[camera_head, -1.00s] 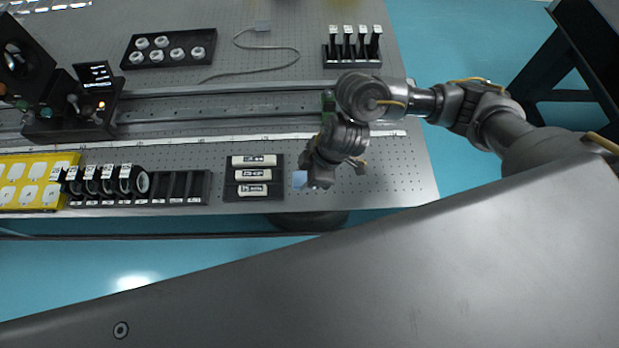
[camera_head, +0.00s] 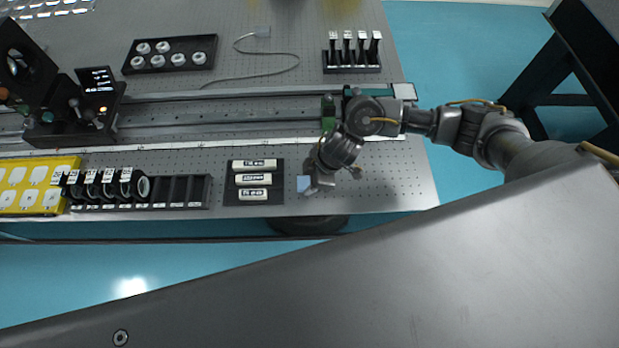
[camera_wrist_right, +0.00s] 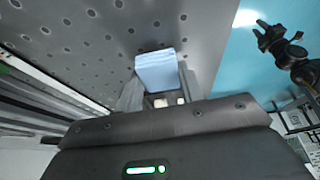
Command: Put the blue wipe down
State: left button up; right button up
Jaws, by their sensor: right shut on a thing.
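The blue wipe (camera_head: 304,184) is a small pale blue square near the front edge of the optical table (camera_head: 400,190). My right gripper (camera_head: 311,187) is shut on it. In the right wrist view the blue wipe (camera_wrist_right: 156,70) sticks out beyond the fingertips (camera_wrist_right: 163,96), over the perforated table top. I cannot tell whether the wipe touches the table. In the right wrist view, a dark gripper and arm show at the upper right over the blue floor; in the head view my left gripper does not show.
A black tray with three white labelled pieces (camera_head: 253,180) lies just left of the wipe. A slotted black rack (camera_head: 180,190) and a yellow tray (camera_head: 62,172) stand farther left. A rail (camera_head: 230,116) runs behind. The table top right of the gripper is clear.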

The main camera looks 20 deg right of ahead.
jog(key=shift+f, duration=0.4)
jog(key=shift+s+f, duration=0.2)
jog(key=o, duration=0.8)
jog(key=shift+f, duration=0.1)
jog(key=shift+o, duration=1.1)
jog(key=shift+d+f, duration=0.1)
jog(key=shift+f, duration=0.05)
jog(key=shift+s, duration=0.1)
jog(key=shift+b, duration=0.75)
jog(key=w+v, duration=0.1)
jog(key=v, duration=1)
jog(key=shift+s+r+p, duration=0.45)
jog(key=shift+r, duration=0.1)
